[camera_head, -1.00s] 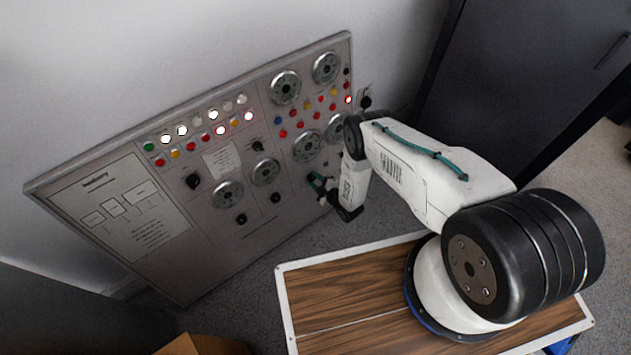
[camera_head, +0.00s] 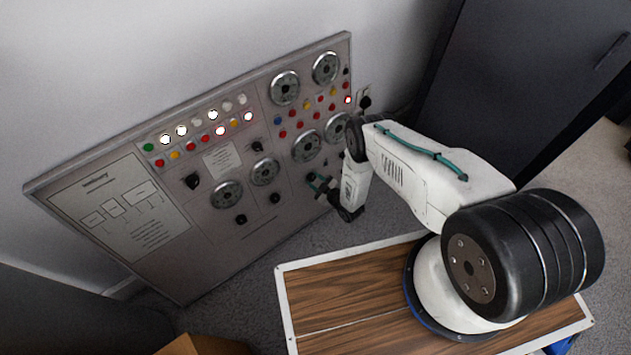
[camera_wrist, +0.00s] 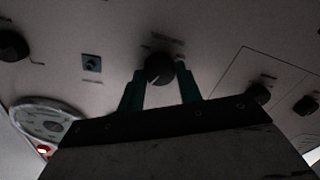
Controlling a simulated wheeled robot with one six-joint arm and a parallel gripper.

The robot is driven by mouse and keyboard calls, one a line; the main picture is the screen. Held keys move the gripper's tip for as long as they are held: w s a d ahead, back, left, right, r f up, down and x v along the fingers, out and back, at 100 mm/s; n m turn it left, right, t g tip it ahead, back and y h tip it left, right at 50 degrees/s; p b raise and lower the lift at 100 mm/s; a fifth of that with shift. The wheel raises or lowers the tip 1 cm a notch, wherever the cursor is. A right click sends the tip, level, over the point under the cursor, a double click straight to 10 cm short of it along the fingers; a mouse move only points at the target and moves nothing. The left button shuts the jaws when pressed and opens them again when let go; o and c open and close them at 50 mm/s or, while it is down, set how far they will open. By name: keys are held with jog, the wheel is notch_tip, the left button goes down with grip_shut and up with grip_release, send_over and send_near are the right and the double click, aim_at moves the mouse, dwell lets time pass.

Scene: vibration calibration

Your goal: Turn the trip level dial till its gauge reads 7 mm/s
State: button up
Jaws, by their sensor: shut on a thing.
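The panel (camera_head: 120,252) leans at the left in the head view and carries gauges, lamps and knobs. My gripper (camera_head: 318,182) is at its lower right part. In the wrist view my gripper (camera_wrist: 160,82) has its two green fingers on either side of a round black dial (camera_wrist: 160,69), shut on it. The label above this dial is too dark and small to read. A round gauge (camera_wrist: 45,119) shows in part at the lower left of the wrist view; its reading cannot be made out. In the head view the held dial is hidden by the fingers.
Other black knobs (camera_wrist: 258,93) and a small square socket (camera_wrist: 91,63) sit near the held dial. A wooden-topped surface (camera_head: 345,290) lies under my arm. A dark cabinet (camera_head: 530,70) stands at the back right.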

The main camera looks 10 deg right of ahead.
jog(key=shift+f, duration=0.1)
jog(key=o, duration=1)
jog(key=v, duration=0.8)
